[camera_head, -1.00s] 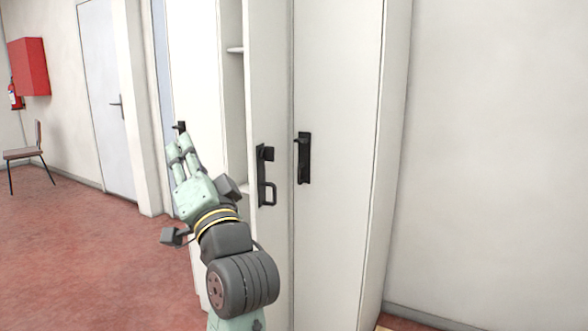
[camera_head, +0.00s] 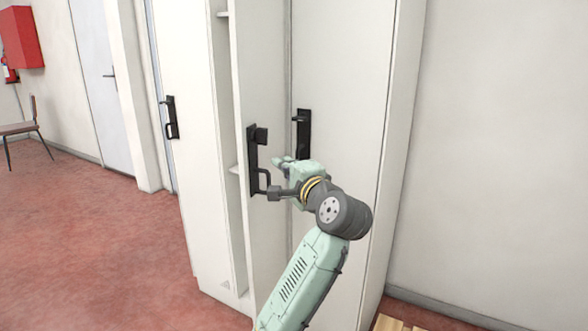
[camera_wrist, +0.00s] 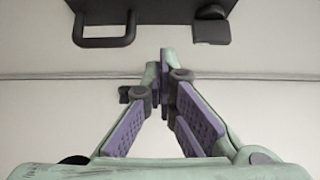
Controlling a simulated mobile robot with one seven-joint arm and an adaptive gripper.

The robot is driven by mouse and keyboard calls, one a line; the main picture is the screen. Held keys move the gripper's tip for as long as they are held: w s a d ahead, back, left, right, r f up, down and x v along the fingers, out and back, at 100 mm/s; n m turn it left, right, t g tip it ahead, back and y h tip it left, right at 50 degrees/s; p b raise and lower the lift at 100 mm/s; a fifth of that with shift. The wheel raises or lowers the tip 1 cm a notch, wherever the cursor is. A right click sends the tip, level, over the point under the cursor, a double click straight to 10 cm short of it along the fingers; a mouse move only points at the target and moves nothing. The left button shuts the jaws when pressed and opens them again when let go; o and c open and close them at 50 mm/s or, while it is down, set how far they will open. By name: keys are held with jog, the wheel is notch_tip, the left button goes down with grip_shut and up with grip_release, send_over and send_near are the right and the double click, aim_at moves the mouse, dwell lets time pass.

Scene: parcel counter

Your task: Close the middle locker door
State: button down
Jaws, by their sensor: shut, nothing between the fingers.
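The middle locker door (camera_head: 267,85) is white and stands ajar. A black plate with loop and block (camera_wrist: 150,10) also shows at the top of the wrist view, apart from the fingers. My gripper (camera_head: 280,161) is in front of the door, just right of the loop. In the wrist view its fingers (camera_wrist: 163,62) are shut with nothing between them, over a seam between panels. I cannot tell whether the fingertips touch the door.
The right locker door (camera_head: 340,80) looks shut and has its own black handle (camera_head: 303,132). The left locker door (camera_head: 185,60) has a black handle (camera_head: 171,117). A wooden slatted thing (camera_head: 392,324) lies at the bottom right. Red floor (camera_head: 90,230) is clear at the left.

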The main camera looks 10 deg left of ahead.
aim_at(258, 153)
jog(key=a, duration=0.1)
jog(key=w+a, duration=0.1)
jog(key=a, duration=0.1)
jog(key=w+a+p, duration=0.1)
jog(key=shift+a, duration=0.3)
